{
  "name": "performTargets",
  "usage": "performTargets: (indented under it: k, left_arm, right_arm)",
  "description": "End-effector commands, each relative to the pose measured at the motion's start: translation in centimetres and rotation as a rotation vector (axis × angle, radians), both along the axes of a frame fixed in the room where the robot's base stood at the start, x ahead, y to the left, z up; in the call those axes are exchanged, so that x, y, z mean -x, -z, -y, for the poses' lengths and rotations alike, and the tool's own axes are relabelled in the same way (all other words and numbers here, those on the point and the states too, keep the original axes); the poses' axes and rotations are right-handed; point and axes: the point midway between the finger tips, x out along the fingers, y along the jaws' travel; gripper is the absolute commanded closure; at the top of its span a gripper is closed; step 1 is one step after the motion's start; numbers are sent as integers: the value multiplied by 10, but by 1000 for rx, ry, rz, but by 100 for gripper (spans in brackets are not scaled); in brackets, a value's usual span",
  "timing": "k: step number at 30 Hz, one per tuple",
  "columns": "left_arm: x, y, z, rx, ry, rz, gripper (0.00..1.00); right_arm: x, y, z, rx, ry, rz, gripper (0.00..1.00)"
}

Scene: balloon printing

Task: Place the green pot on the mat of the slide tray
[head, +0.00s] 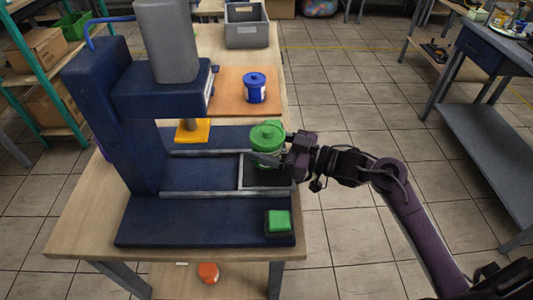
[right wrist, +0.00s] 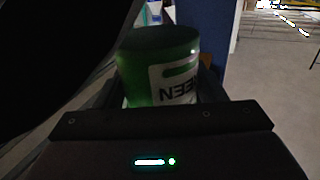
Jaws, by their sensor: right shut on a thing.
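The green pot (head: 267,136) has a green lid and a label; it stands upright at the right end of the blue press. My right gripper (head: 276,160) is shut on the green pot, reaching in from the right. In the right wrist view the green pot (right wrist: 160,65) sits between the fingers, its label partly visible. The slide tray (head: 243,172) is a light-framed square on the press rails, below and beside the pot. The gripper hides part of the tray and the pot's base, so I cannot tell whether the pot touches the mat. My left gripper is not in view.
The blue press column (head: 115,130) and its grey cylinder (head: 166,40) stand left of the tray. A yellow plate (head: 193,131) is under the press head. A blue pot (head: 255,88) stands on an orange board (head: 228,92) behind. A green button (head: 279,221) is at the front right.

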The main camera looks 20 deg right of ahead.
Motion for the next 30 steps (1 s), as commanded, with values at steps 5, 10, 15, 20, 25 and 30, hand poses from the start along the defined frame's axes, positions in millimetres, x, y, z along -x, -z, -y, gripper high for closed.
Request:
performTargets:
  k: [5, 10, 15, 20, 25, 30]
  left_arm:
    - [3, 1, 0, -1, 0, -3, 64]
    - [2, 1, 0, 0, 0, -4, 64]
    - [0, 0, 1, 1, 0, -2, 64]
    - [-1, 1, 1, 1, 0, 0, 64]
    - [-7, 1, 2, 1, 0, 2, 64]
    - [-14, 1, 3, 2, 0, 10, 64]
  right_arm:
    - [-3, 9, -3, 0, 1, -1, 70]
    - [-3, 32, -3, -1, 2, -2, 70]
    - [-2, 35, -2, 0, 1, 3, 70]
    - [-2, 36, -2, 0, 1, 2, 70]
    - [-2, 42, -2, 1, 2, 1, 70]
    - [-2, 50, -2, 1, 1, -6, 70]
